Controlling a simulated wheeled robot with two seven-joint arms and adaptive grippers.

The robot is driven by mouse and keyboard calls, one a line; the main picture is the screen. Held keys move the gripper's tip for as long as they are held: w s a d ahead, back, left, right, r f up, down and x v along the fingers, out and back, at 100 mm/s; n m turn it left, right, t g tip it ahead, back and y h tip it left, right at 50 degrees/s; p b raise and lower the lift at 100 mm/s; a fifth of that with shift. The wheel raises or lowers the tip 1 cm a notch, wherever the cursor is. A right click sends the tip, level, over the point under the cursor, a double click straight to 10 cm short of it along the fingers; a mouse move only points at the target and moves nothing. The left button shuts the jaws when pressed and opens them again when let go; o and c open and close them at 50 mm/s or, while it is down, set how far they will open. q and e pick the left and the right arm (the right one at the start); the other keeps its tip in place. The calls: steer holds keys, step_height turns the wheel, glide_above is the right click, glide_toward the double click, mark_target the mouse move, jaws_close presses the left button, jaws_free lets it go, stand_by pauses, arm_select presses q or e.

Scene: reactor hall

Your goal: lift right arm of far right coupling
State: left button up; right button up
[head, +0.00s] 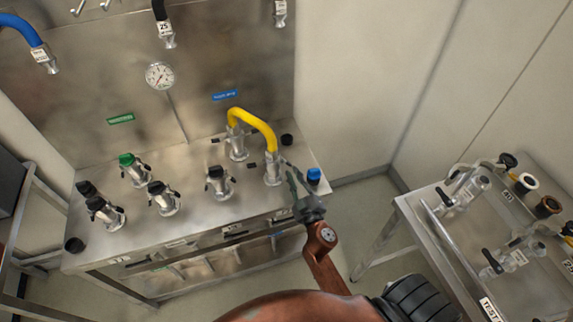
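The far right coupling (272,172) is a silver fitting standing upright near the right end of the steel bench. One end of a yellow hose (252,117) goes into its top. A short dark lever arm (254,164) sticks out on its left. Its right arm is hard to make out beside my gripper. My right gripper (291,176) reaches in from below, with its dark fingers just right of the coupling. I cannot tell whether they touch it or how far apart they are. My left gripper is out of view.
The hose's other end sits in a second coupling (237,142) behind. More couplings stand to the left, one with a green cap (127,160). A blue cap (314,175) and a black cap (287,140) are close to my gripper. A steel cart (420,215) stands at right.

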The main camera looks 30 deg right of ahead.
mark_target(289, 163)
steer(key=x, duration=0.5)
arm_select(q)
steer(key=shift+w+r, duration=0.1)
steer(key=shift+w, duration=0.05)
arm_select(e)
steer(key=shift+w, duration=0.3)
steer(key=shift+c, duration=0.4)
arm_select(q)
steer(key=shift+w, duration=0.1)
arm_select(e)
jaws_close()
